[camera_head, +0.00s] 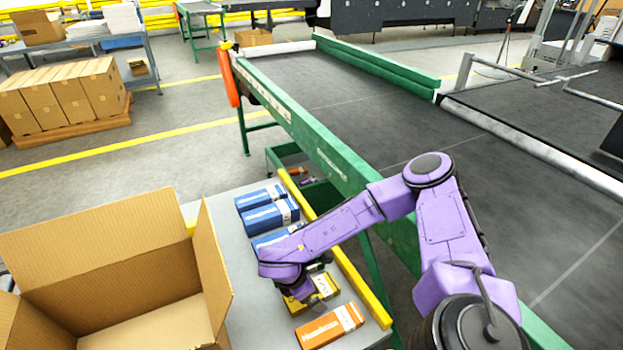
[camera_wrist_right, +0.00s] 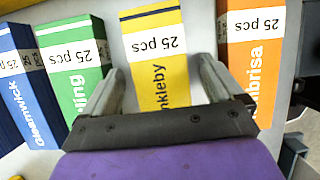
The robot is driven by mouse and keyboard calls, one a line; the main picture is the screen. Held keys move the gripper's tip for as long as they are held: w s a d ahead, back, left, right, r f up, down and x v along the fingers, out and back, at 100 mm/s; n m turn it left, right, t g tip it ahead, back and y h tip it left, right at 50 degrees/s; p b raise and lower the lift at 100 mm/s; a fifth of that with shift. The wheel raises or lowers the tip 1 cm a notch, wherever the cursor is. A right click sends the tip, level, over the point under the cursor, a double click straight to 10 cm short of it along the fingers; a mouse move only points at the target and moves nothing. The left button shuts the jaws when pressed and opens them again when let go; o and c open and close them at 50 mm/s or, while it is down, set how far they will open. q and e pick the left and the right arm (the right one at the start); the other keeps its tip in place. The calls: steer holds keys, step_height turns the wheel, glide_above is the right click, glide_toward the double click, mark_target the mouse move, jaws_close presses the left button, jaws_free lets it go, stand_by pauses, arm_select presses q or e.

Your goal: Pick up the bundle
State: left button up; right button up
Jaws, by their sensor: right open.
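Several bundles of flat cartons lie in a row on the grey table. The yellow bundle (camera_head: 324,287) lies under my right gripper (camera_head: 303,294) in the head view. In the right wrist view the yellow bundle (camera_wrist_right: 155,50), banded in white with "25 pcs", shows between the two fingers. My right gripper (camera_wrist_right: 159,66) is open, with one finger on each side of it; I cannot tell whether they touch it. A green bundle (camera_wrist_right: 75,60) and an orange bundle (camera_wrist_right: 255,60) flank it. The orange bundle also shows in the head view (camera_head: 328,327). My left gripper is not in view.
Blue bundles (camera_head: 268,216) lie farther up the table. A large open carton (camera_head: 120,260) stands at the left. A yellow rail (camera_head: 350,272) edges the table, beside the green-framed conveyor (camera_head: 300,125). Brown cartons (camera_head: 65,95) sit on a pallet at far left.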

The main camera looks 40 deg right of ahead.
steer(key=c, duration=1.2)
steer(key=shift+r, duration=0.1)
